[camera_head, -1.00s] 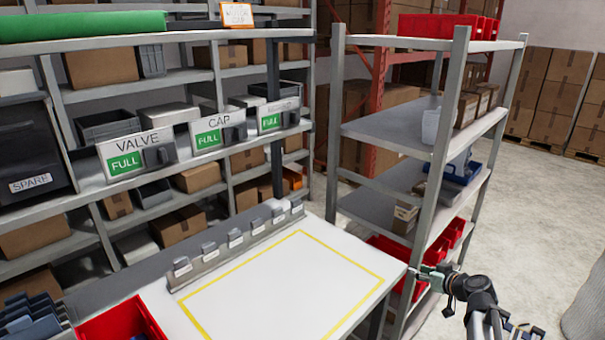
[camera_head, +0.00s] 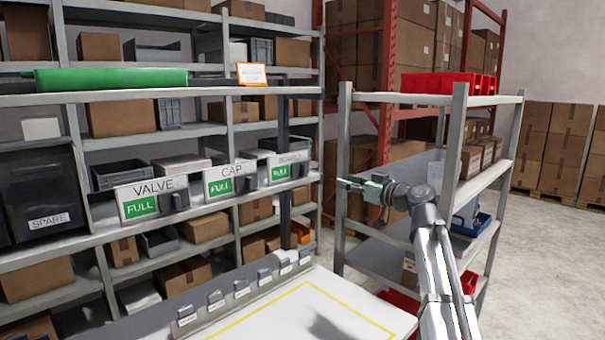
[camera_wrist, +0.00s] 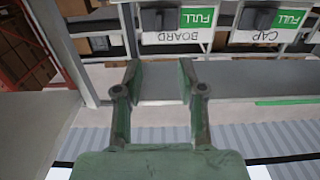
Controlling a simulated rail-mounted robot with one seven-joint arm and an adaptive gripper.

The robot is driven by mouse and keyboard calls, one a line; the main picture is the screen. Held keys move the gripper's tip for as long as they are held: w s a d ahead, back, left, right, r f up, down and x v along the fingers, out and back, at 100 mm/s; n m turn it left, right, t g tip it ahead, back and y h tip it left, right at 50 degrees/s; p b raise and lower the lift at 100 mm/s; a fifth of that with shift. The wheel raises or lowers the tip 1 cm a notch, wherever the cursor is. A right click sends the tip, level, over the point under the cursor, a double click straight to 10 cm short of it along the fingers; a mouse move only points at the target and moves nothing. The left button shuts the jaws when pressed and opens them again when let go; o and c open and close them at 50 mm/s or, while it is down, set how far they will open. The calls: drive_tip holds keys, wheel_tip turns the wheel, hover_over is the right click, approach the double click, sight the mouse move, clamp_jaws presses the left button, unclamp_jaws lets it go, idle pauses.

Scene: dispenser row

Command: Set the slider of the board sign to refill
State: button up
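The board sign (camera_head: 279,173) is the rightmost of the signs on the shelf edge and shows a green FULL field. It also appears upside down at the top of the wrist view (camera_wrist: 188,38), with its dark slider (camera_wrist: 157,19) beside the green field. In the picture the slider covers the part left of FULL there. My gripper (camera_head: 343,182) is raised to the right of the board sign and apart from it. In the wrist view my gripper (camera_wrist: 160,82) has its two fingers spread with nothing between them.
The cap sign (camera_head: 222,185) and valve sign (camera_head: 140,207) stand to the left, both showing FULL. A worktable (camera_head: 300,310) with several small label holders lies below. A grey shelf rack (camera_head: 350,150) stands behind my arm. Space between my gripper and the board sign looks clear.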

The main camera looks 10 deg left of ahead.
sight(306, 171)
drive_tip(key=p+x, duration=0.5)
drive_tip(key=x, duration=1)
drive_tip(key=shift+w+a, duration=0.2)
drive_tip(key=shift+w, duration=0.1)
drive_tip(key=shift+w+a+f, duration=0.15)
drive_tip(key=shift+w+a, duration=0.1)
drive_tip(key=shift+a, duration=0.2)
clamp_jaws()
